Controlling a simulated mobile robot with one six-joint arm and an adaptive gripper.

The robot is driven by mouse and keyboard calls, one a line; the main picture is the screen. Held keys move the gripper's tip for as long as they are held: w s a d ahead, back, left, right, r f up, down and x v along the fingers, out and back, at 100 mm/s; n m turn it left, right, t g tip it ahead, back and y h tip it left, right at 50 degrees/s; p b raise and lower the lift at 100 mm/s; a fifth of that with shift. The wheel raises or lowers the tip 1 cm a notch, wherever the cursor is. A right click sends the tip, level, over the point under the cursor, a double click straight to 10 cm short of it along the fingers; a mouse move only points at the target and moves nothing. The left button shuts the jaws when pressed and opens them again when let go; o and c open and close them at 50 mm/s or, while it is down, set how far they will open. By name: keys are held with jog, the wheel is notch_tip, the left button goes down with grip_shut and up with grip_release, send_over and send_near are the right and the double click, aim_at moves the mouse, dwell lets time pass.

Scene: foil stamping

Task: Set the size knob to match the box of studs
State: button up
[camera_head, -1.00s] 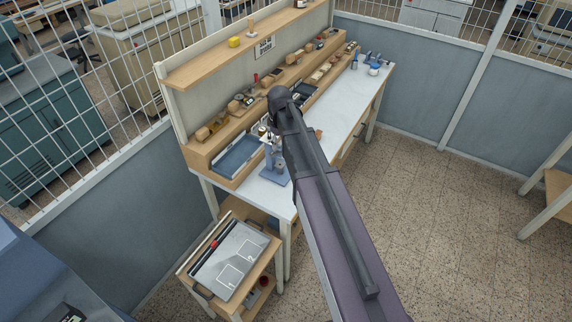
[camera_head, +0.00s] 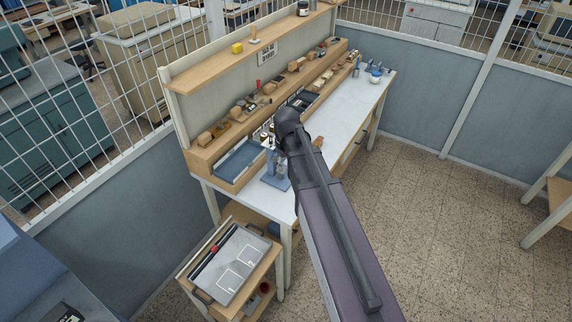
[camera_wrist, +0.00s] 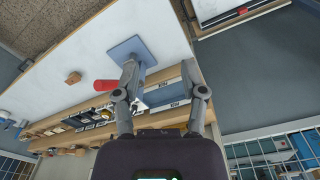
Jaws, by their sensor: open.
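My gripper (camera_wrist: 161,72) is open in the wrist view, its two grey fingers apart and nothing held between them. A blue press-like stand (camera_wrist: 133,46) with a red handle (camera_wrist: 106,85) lies just beyond the left finger. I cannot tell whether they touch. In the head view the stand (camera_head: 277,181) is on the near part of the white bench, partly behind my arm. I cannot make out the size knob or identify the box of studs.
The white bench (camera_head: 343,114) has a wooden ledge with several small items along its back. A blue tray (camera_head: 239,160) sits left of the stand. A low cart (camera_head: 243,262) stands in front. An upper shelf (camera_head: 243,45) overhangs the ledge.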

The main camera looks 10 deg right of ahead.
jog(key=shift+f, duration=0.1)
jog(key=s+f+m+b, duration=0.3)
jog(key=s+f+b, duration=1)
jog(key=f+b, duration=0.3)
jog(key=shift+s+f+m+b, duration=0.35)
jog(key=shift+m+b, duration=0.05)
jog(key=shift+b, duration=0.05)
